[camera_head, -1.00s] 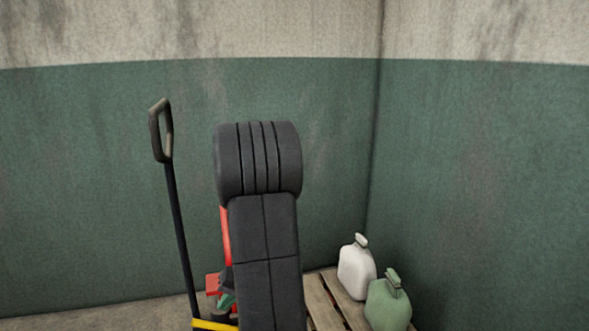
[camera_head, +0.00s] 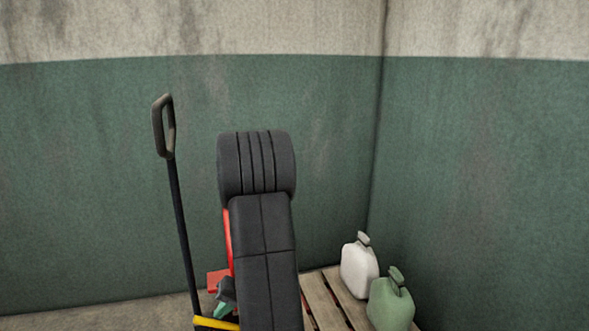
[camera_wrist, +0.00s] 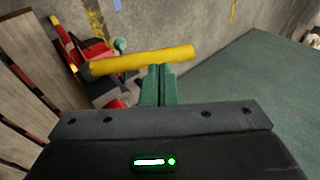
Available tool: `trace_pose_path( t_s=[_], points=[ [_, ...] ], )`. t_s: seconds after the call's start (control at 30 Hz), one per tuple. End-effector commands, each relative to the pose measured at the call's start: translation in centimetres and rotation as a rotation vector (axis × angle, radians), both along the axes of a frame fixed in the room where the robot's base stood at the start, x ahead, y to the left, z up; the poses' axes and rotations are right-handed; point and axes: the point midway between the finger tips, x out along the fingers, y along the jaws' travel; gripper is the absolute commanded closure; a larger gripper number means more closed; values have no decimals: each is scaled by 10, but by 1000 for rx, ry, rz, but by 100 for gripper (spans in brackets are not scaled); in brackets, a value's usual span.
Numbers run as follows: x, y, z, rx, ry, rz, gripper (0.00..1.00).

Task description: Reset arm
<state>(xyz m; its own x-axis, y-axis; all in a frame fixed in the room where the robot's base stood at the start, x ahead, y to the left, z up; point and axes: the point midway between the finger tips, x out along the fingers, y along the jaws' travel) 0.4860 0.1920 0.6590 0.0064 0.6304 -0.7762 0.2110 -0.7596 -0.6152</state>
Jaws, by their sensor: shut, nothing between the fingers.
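My gripper (camera_wrist: 160,85) shows in the wrist view with its two green fingers together and nothing between them. Its tips are in front of a yellow bar (camera_wrist: 140,60) in the picture; I cannot tell how far apart they are. In the head view my dark arm stands upright in the middle and hides most of what is behind it. A small green part low beside the arm may be my gripper (camera_head: 222,308), near the yellow bar there (camera_head: 215,323).
A dark pole with a loop handle (camera_head: 164,127) stands left of my arm. Red parts (camera_head: 217,281) show beside the arm. A wooden pallet (camera_head: 322,300) at the right bears a white jug (camera_head: 359,270) and a green jug (camera_head: 390,303). Green and grey walls meet in a corner behind.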

Motion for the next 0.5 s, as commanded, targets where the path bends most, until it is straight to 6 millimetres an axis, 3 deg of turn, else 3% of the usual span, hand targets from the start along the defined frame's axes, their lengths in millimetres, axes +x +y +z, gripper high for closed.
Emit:
trace_pose_path(
  t_s=[0.5],
  points=[
    [12, -37, 1, 321, 79, -12, 100]
  ],
)
